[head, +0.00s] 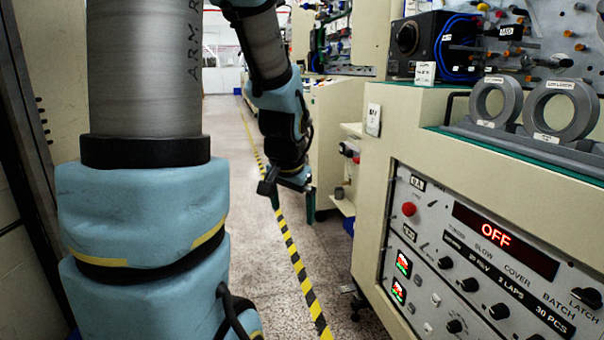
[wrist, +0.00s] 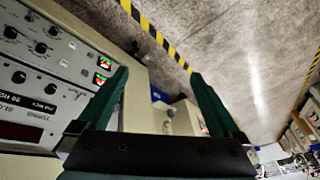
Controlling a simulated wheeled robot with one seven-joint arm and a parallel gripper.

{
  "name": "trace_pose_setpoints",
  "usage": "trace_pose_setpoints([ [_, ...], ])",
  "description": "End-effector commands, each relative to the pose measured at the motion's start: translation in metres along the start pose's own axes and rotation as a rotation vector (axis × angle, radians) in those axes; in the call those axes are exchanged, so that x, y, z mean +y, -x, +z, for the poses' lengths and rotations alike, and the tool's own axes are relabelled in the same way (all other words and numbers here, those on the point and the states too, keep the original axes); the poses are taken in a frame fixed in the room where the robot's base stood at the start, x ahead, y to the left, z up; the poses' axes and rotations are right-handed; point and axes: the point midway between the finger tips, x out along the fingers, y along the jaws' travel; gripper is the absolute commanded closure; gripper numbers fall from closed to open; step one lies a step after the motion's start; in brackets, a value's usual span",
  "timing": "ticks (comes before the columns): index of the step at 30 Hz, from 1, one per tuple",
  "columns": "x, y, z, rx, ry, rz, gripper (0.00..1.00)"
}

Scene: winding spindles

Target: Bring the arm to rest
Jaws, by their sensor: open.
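My gripper (head: 292,207) hangs at the end of my arm over the aisle in the head view, pointing down, left of the cream machine cabinet (head: 375,185). In the wrist view my gripper (wrist: 160,95) shows two dark green fingers spread wide apart. Nothing is between the fingers; the floor and part of a cabinet show beyond them. The gripper touches nothing that I can see.
The control panel (head: 480,260) on the right reads OFF. Two grey rings (head: 495,102) stand on the cabinet top beside a black box (head: 418,45). Yellow-black tape (head: 291,250) runs along the floor (head: 265,280). The aisle ahead is clear.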

Motion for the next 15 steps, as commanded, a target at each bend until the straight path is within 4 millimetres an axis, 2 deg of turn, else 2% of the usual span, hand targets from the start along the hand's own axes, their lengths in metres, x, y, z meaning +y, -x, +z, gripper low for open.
trace_pose_setpoints([
  [1,-0.001,-0.002,0.025,-0.051,0.089,0.012,0.0],
  [3,0.002,-0.003,0.056,-0.12,0.207,0.03,0.0],
  [8,0.015,-0.001,0.121,-0.269,0.47,0.064,0.0],
  [9,0.011,0.016,0.108,-0.255,0.452,0.062,0.0],
  [15,0.004,0.054,0.092,-0.252,0.443,0.061,0.0],
])
